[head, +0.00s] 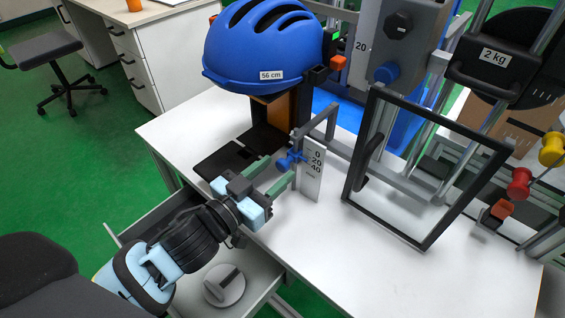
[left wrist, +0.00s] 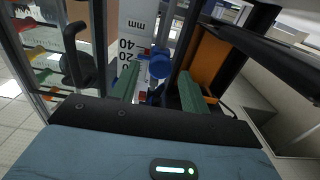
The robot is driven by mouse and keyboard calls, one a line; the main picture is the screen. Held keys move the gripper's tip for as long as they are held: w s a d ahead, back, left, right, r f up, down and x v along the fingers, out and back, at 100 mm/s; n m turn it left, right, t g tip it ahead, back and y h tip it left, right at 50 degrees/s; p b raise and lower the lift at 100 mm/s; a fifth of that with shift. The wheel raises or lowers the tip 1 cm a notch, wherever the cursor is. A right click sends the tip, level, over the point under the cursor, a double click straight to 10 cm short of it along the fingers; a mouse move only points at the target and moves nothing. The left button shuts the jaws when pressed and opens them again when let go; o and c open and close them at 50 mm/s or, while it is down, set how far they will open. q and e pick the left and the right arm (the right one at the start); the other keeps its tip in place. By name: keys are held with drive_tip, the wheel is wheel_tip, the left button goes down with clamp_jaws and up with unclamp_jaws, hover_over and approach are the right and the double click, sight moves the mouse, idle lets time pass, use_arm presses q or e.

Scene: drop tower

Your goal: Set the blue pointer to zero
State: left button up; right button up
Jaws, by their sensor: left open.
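The blue pointer (head: 290,160), with a round blue knob, sits beside a white upright scale plate (head: 311,184) marked 0, 20 and 40 from the top down. Its exact reading cannot be told. My left gripper (head: 278,172) is open, with its green fingers level and reaching toward the pointer from the front left. In the left wrist view the blue knob (left wrist: 160,64) shows beyond and between the two green fingers (left wrist: 158,90), and the scale (left wrist: 132,45) with 20, 40 and mm is behind the left finger. No contact can be made out. My right gripper is not seen.
A blue helmet (head: 262,47) stands on a support behind the gripper. A dark frame (head: 436,243) stands upright to the right, before the tower rails and a 2 kg weight (head: 492,62). An open drawer (head: 194,299) with a grey disc (head: 224,286) lies below the arm.

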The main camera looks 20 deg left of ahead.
sight(280, 167)
use_arm(q)
drive_tip(key=shift+x, duration=1.6)
drive_tip(key=shift+c, duration=0.2)
clamp_jaws()
